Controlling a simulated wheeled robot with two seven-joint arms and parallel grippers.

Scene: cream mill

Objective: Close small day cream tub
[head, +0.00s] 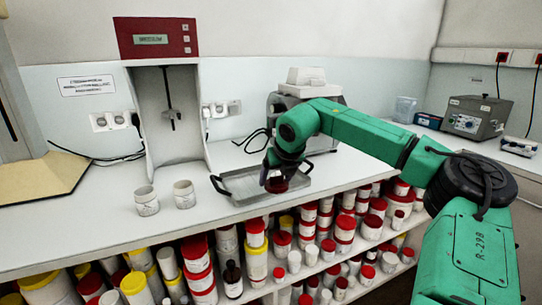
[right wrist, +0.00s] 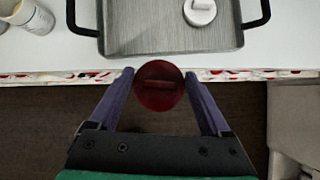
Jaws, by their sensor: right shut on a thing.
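My right gripper (head: 276,183) is shut on a round red lid (head: 277,186) with a raised bar on top. In the right wrist view the lid (right wrist: 158,86) sits between the two fingertips (right wrist: 158,82). It is in front of the tray's near edge there. Two small white tubs with labels, a left one (head: 146,201) and a right one (head: 184,194), stand on the counter left of the tray. Part of one tub (right wrist: 32,16) shows at the top left of the right wrist view. I cannot tell which is the day cream tub. My left gripper is not in view.
A metal tray (head: 238,200) with dark handles lies on the counter; a white lid (right wrist: 200,11) rests in it. A red-topped dispenser (head: 157,38) stands behind the tubs. Shelves below hold many containers.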

